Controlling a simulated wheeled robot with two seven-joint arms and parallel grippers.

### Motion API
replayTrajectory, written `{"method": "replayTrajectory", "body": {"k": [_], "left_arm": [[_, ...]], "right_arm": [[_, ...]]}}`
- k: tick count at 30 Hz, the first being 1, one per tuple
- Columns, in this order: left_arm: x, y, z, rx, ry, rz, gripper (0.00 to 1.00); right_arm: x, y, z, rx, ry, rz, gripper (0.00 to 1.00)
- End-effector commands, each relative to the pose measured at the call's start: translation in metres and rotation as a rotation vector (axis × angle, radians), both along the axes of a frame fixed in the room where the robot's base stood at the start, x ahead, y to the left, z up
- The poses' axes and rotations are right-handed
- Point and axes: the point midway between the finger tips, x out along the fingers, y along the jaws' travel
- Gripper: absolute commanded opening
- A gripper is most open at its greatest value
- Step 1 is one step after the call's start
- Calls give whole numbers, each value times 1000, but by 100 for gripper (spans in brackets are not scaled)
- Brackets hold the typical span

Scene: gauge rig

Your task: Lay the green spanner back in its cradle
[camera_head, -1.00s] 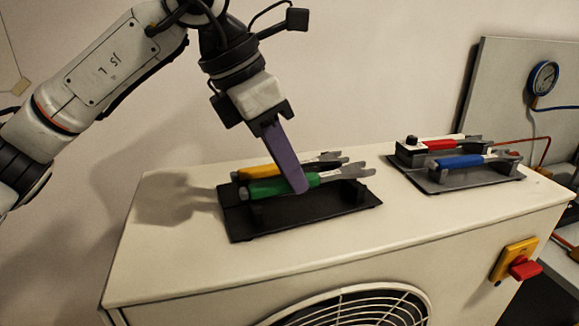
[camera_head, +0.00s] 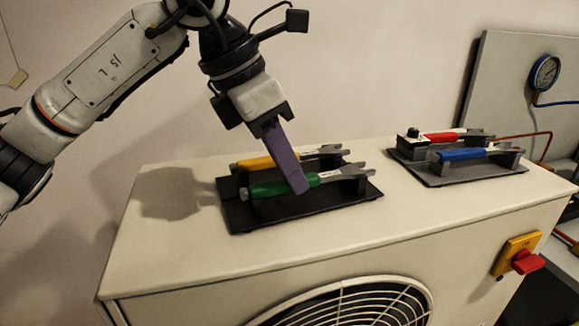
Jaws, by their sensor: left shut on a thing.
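The green spanner (camera_head: 268,188) has a green handle and a grey open-ended head pointing right. My left gripper (camera_head: 301,187), with a purple finger facing the camera, reaches down from above and is shut on it near the handle's right end. The spanner lies lengthwise along the front of a black cradle (camera_head: 300,208), at its two uprights. I cannot tell whether it rests on them or hangs just above. A yellow spanner (camera_head: 257,163) lies behind it in the same cradle. My right gripper is not in view.
The cradle stands on a cream cabinet (camera_head: 180,262) with a fan grille in front. A yellow-and-red switch (camera_head: 516,258) juts from the cabinet. The cabinet top's front strip is clear.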

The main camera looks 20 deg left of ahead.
Motion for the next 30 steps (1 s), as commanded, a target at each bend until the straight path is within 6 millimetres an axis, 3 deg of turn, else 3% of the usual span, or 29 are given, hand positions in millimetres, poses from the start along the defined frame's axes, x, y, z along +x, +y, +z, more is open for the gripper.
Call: {"method": "replayTrajectory", "body": {"k": [5,6,9,20,30], "left_arm": [[0,0,1,-1,-2,0,0],[0,0,1,-2,-1,0,20],[0,0,1,-1,-1,0,37],[0,1,1,0,0,0,37],[-15,20,58,-1,-3,1,37]], "right_arm": [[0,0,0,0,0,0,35],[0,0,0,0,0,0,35],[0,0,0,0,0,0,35],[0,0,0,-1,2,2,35],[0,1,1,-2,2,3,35]]}}
